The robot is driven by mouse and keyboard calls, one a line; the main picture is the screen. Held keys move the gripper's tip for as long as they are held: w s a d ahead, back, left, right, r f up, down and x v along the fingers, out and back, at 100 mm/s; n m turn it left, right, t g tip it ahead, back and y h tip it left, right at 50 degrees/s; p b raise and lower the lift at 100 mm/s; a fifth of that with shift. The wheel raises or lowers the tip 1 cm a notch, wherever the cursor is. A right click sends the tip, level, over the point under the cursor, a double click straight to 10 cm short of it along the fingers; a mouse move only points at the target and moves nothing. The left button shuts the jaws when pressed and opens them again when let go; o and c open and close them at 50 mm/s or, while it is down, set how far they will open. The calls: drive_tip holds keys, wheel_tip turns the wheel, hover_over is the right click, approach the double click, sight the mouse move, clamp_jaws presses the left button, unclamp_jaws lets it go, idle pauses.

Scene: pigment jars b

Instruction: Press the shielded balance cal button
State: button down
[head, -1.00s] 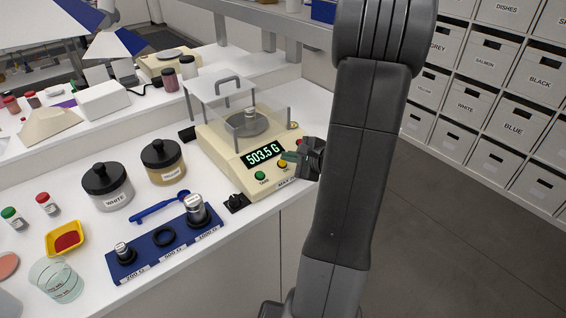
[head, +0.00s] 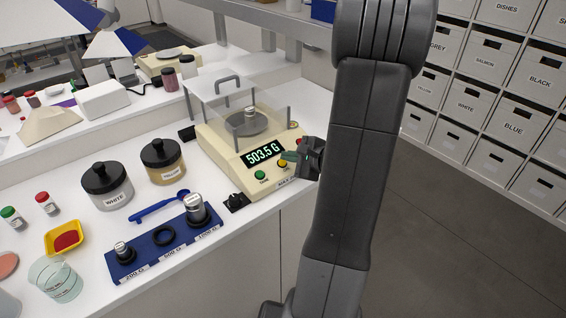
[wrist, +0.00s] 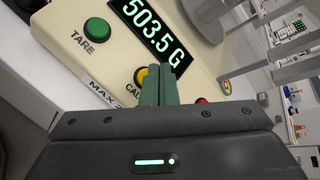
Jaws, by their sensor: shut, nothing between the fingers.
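The shielded balance (head: 222,150) is a cream unit with a clear box shield and handle (head: 228,82) over its pan. A metal weight (head: 250,114) sits on the pan, and the display (head: 263,153) reads 503.5 G. The yellow CAL button (head: 282,164) is on the sloped front, right of the green TARE button (head: 260,175). My gripper (head: 288,156) is shut and empty at the front panel. In the wrist view its green fingertips (wrist: 161,72) overlap the right part of the CAL button (wrist: 139,77). I cannot tell whether they touch it.
A red button (wrist: 202,100) shows just right of the fingers in the wrist view, partly hidden. A blue weight rack (head: 150,255), a white-labelled jar (head: 107,190) and a tan jar (head: 163,165) stand left of the balance. A small black item (head: 235,201) sits by its front corner.

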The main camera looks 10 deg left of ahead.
drive_tip(key=shift+w+a+f+b, duration=0.1)
drive_tip(key=shift+f+b, duration=0.25)
drive_tip(key=shift+a+f+b, duration=0.15)
drive_tip(key=shift+f+b, duration=0.25)
drive_tip(key=shift+b, duration=0.1)
idle(0.7)
drive_tip(key=shift+r, duration=0.1)
drive_tip(key=shift+d+r+p, duration=0.3)
drive_tip(key=shift+r+p, duration=0.15)
drive_tip(key=shift+r, duration=0.35)
wheel_tip(320, 180, up, 6)
drive_tip(key=s+d+p, duration=0.1)
drive_tip(key=p, duration=0.3)
drive_tip(key=shift+s+d+f, duration=0.2)
drive_tip(key=shift+s+d, duration=0.1)
drive_tip(key=shift+f, duration=0.1)
idle(0.3)
